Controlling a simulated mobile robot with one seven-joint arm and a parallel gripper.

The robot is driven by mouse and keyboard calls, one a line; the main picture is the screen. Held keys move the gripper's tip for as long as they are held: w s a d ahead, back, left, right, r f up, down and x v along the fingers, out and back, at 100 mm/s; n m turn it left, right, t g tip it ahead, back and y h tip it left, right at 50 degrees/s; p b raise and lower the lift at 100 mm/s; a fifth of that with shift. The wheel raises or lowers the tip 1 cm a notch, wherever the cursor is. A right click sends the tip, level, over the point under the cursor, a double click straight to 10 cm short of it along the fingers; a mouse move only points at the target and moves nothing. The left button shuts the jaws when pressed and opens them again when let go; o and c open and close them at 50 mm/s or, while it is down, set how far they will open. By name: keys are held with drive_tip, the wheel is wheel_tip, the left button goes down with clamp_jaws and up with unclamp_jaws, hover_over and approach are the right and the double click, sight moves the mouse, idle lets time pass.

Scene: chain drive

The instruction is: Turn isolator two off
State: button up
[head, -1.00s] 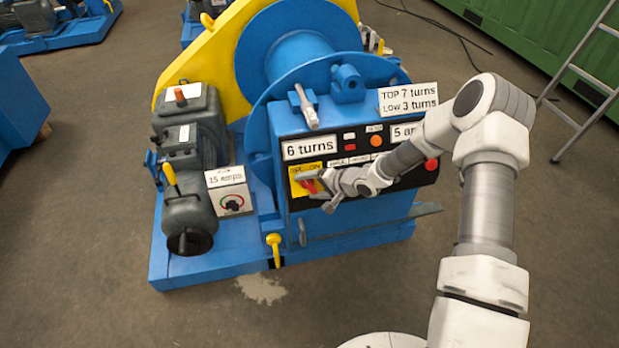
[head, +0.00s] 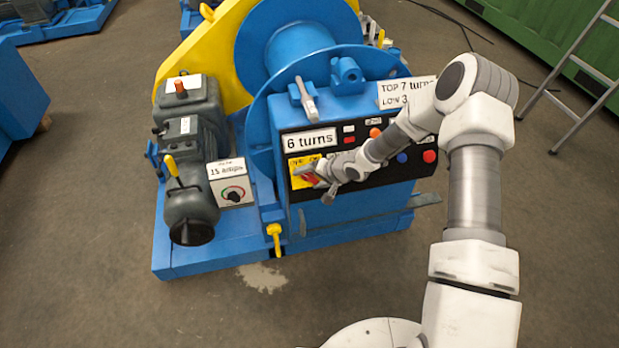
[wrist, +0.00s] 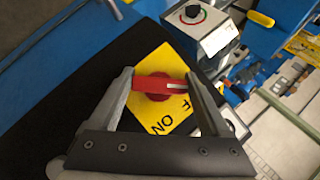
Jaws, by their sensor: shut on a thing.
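A red rotary isolator handle (wrist: 158,86) sits on a yellow plate (wrist: 156,57) marked ON and, partly hidden, a word ending in F, on a black panel. My gripper (wrist: 160,88) is shut on the red handle, one finger at each end of it. In the head view my gripper (head: 318,188) is at the left end of the control panel and hides part of the red handle (head: 308,176) and yellow plate (head: 297,165). The plate's lettering is too covered there to read the handle's position.
The black panel also carries a blue button (head: 402,158) and a red button (head: 429,156). A "6 turns" label (head: 309,140) is above the plate. A grey box with a rotary knob (head: 232,193) stands left of the panel. A ladder (head: 585,115) stands at the right.

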drive_tip(key=o, duration=1.2)
drive_tip(key=p+v, duration=0.5)
drive_tip(key=v, duration=1.2)
drive_tip(key=shift+d+r+p, duration=0.1)
drive_tip(key=shift+r+p, duration=0.05)
drive_tip(key=shift+p, duration=0.2)
